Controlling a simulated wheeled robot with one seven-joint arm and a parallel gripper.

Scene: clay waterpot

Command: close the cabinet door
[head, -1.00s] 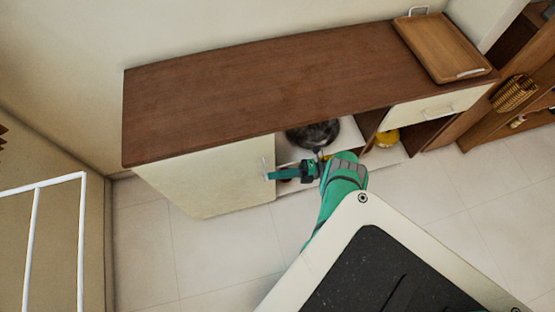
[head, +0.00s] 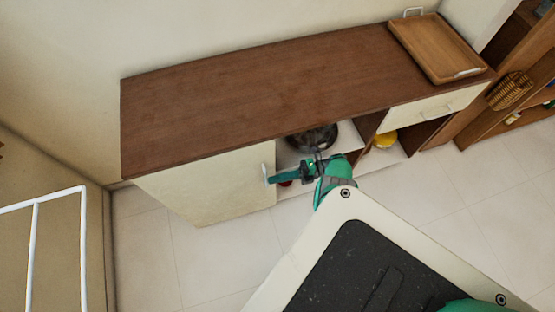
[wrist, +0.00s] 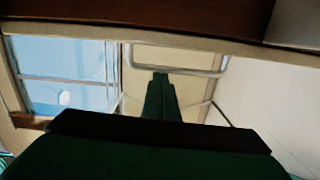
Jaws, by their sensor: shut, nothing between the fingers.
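The cabinet (head: 230,110) has a brown top and pale fronts. Its cream door (head: 215,185) covers the left part of the front and looks about flush with it; a small gap cannot be ruled out. A silver handle (head: 265,173) stands near the door's right edge. My gripper (head: 269,180) is shut and empty, its fingers pointing left at the door's right edge, beside the handle. Contact cannot be told. In the wrist view my shut fingers (wrist: 160,90) point away under the brown top, near a grey bar that may be the handle.
Right of the door is an open compartment with a dark round pot (head: 312,136) and, further right, a yellow object (head: 386,139). A drawer (head: 432,108) sits at right under a wooden tray (head: 437,48). A white frame (head: 34,240) stands at left. Tiled floor (head: 145,250) is clear in front.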

